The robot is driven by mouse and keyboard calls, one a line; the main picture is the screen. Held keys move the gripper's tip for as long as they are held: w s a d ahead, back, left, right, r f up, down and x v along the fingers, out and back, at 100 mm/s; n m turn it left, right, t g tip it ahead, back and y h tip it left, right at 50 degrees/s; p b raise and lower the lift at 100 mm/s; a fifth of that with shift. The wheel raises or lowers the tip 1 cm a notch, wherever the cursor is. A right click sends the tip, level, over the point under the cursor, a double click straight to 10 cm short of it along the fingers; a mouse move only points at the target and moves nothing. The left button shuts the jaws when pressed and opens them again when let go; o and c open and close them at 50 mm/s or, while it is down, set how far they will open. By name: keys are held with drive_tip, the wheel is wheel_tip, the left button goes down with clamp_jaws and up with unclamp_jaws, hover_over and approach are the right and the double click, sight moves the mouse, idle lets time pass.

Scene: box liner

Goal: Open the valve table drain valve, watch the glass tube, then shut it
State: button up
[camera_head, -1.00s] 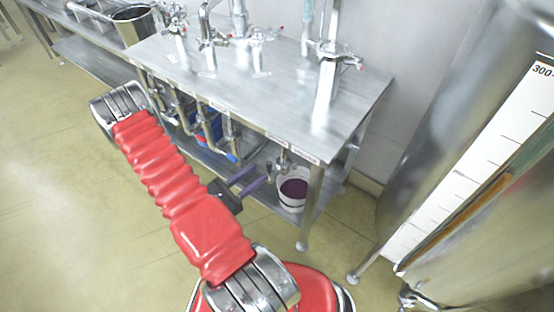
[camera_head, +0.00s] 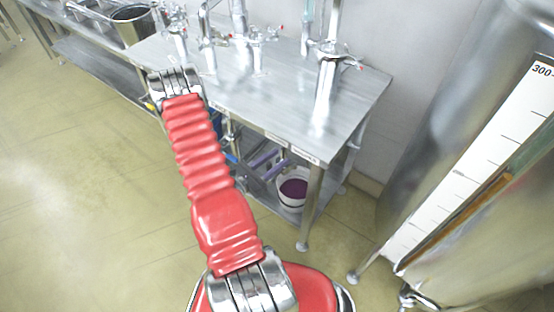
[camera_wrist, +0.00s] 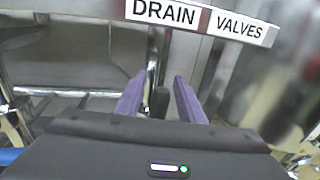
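The steel valve table (camera_head: 345,105) stands ahead, with a label reading DRAIN VALVES (camera_wrist: 200,20) on its front edge. My gripper (camera_head: 281,158) is below that edge near the table's right front leg. In the wrist view its purple fingers (camera_wrist: 160,82) are apart. A dark upright piece (camera_wrist: 160,102), perhaps the drain valve's handle, shows in the gap between them; I cannot tell whether they touch it. The drain valve is mostly hidden behind the fingers in the head view. A pale upright tube (camera_head: 308,28) above the table may be the glass tube; its contents are unclear.
A white bucket (camera_head: 293,203) with purple contents stands under the table's right end. Several taps with red handles, such as one tap (camera_head: 330,58), stand on top. A large steel tank (camera_head: 440,130) with a scale (camera_head: 495,165) is at right. The floor at left is clear.

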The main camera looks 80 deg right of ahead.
drive_tip(key=shift+s+d, duration=0.15)
drive_tip(key=shift+d, duration=0.1)
drive_tip(key=shift+c, duration=0.4)
clamp_jaws()
